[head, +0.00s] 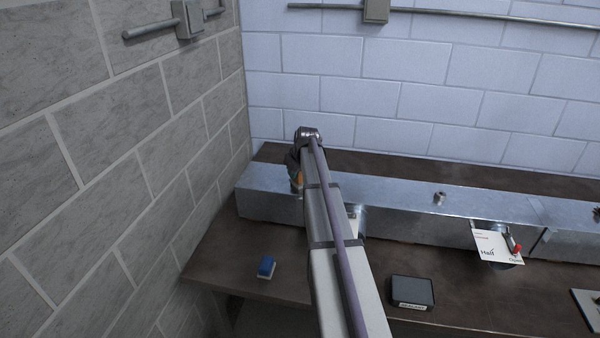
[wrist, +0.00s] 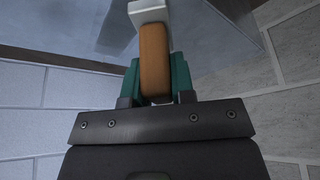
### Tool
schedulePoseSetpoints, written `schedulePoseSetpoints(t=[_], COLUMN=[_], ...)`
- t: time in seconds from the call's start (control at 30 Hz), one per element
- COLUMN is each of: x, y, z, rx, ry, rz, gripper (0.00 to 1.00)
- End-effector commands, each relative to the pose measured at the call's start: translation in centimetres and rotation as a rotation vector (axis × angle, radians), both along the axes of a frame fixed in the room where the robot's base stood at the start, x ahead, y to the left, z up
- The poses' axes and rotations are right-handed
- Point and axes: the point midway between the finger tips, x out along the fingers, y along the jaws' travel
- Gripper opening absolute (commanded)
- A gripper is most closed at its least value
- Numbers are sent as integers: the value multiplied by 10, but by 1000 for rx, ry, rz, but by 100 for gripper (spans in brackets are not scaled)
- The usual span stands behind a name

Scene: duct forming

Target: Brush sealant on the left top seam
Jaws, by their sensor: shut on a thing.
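My gripper (wrist: 155,66) has green fingers shut on the brown handle of a brush (wrist: 153,45), seen in the wrist view. The brush's pale ferrule points to the top of that view, towards the shiny duct (wrist: 215,28); the bristle tip is out of frame. In the head view the metal duct (head: 400,203) lies along the bench, and the orange-brown brush handle (head: 297,178) shows at its left part. My arm hides part of the duct there. I cannot tell whether the bristles touch the left top seam.
A dark labelled box (head: 412,291) and a small blue-and-white block (head: 266,267) lie on the bench (head: 350,290) in front. A white card (head: 497,246) hangs at the duct's front. A small metal fitting (head: 439,198) sits on top. Block walls stand behind and left.

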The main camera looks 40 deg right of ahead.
Motion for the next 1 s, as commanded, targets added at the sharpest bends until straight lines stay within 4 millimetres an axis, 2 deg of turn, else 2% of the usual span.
schedulePoseSetpoints(t=[0.17,0.6,0.9,1.0], x=[0,0,0,0], y=[0,0,0,0], z=[5,62,60,67], rx=[1,1,1,1], ry=[0,0,0,0], rz=[0,0,0,0], gripper=[4,4,4,4])
